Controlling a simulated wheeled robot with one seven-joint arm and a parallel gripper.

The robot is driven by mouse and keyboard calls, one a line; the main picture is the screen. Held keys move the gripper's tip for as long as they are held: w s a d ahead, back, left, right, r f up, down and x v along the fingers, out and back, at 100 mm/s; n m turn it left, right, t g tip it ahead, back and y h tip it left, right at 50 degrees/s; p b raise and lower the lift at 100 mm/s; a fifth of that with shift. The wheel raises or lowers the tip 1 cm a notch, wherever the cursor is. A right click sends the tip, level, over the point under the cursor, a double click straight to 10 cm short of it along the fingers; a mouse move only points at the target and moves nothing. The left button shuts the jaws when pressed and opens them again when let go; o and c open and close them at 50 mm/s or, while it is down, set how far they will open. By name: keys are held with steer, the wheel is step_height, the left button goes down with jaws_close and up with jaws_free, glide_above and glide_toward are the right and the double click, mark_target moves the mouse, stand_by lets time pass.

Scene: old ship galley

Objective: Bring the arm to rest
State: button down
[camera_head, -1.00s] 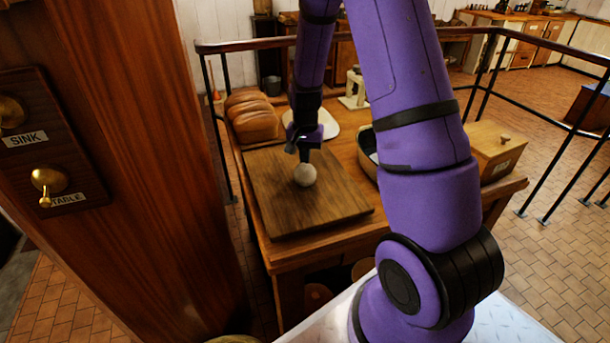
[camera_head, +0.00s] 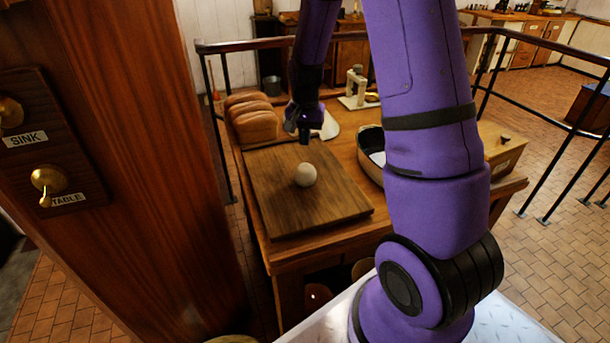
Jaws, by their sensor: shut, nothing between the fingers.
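My gripper (camera_head: 304,138) is at the end of my purple arm, above the far part of the dark wooden board. It is shut and empty. A pale round ball (camera_head: 305,175) rests on the board (camera_head: 276,205), a little nearer than my gripper and apart from it. The board lies on the wooden table (camera_head: 285,254).
Bread loaves (camera_head: 254,126) stand at the table's back left. A white plate (camera_head: 330,126) lies behind my gripper. An oval basin (camera_head: 369,142) and a wooden box (camera_head: 502,151) are on the right. A black railing (camera_head: 235,47) runs behind the table. A wooden pillar (camera_head: 150,170) rises at left.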

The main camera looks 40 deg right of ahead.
stand_by(0.5)
steer(key=s+a+r+n+t, duration=0.15)
steer(key=s+a+r, duration=0.3)
steer(key=r, duration=0.45)
steer(key=s+a+r+n+t, duration=0.1)
steer(key=s+a+r+n, duration=0.25)
steer(key=s+r, duration=0.4)
steer(key=s+a+r+n+t, duration=0.1)
steer(key=s+a+r+n, duration=0.1)
steer(key=s+r, duration=0.2)
steer(key=s+a+r+n+t, duration=0.1)
steer(key=s+a+r+n, duration=0.1)
steer(key=s, duration=0.8)
step_height(320, 180, up, 2)
steer(key=shift+s+a+r+t, duration=0.25)
steer(key=shift+a+t, duration=0.1)
steer(key=shift+a, duration=0.2)
